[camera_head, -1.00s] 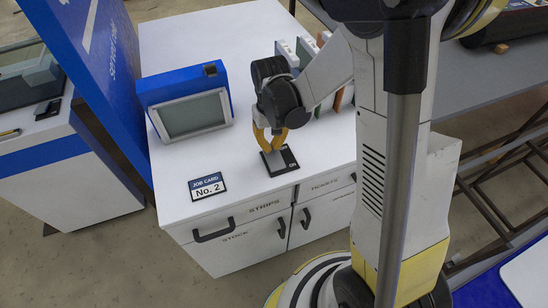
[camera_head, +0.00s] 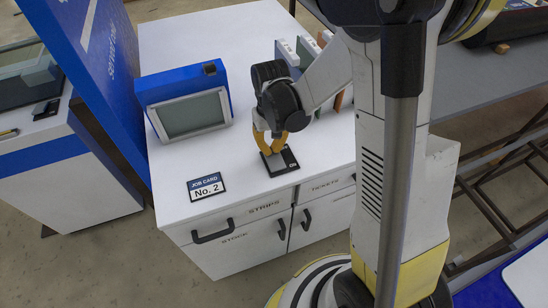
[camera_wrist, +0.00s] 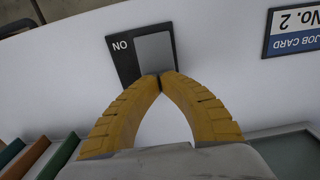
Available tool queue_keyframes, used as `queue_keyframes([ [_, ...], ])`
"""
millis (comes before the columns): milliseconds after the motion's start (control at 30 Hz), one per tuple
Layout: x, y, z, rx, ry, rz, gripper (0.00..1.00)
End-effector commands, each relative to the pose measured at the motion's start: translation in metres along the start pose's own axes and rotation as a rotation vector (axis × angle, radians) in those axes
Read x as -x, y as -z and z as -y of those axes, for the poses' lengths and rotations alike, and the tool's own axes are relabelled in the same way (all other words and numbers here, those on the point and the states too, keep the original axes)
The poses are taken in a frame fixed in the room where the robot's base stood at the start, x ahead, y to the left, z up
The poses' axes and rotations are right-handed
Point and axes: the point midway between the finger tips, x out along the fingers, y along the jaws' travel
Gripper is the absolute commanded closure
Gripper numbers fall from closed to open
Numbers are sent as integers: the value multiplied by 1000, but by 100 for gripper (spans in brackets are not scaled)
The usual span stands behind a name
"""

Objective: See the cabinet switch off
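The cabinet switch is a black plate (camera_head: 284,165) flat on the white cabinet top, near its front edge. In the wrist view the black plate (camera_wrist: 122,52) bears a grey rocker (camera_wrist: 155,52) and the letters "ON", seen upside down, at one end. My gripper (camera_head: 271,152) is just over the plate, its yellow fingers pointing down. In the wrist view my gripper (camera_wrist: 160,79) has its fingertips together with nothing between them, at the rocker's near edge. I cannot tell whether they touch it. The rocker's tilt is not clear.
A blue lightbox (camera_head: 146,92) with a grey, unlit-looking screen stands left of my gripper. A job card "No. 2" (camera_head: 206,186) lies front left. Upright coloured panels (camera_head: 307,50) stand behind my arm. The white cabinet top (camera_head: 235,175) is clear around the switch.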

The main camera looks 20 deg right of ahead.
Motion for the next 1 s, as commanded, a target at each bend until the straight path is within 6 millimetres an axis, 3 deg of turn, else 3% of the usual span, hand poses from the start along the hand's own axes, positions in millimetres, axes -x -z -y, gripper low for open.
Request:
queue_keyframes([
  [533,-4,0,0,0,0,0,100],
  [1000,36,0,0,0,0,0,100],
])
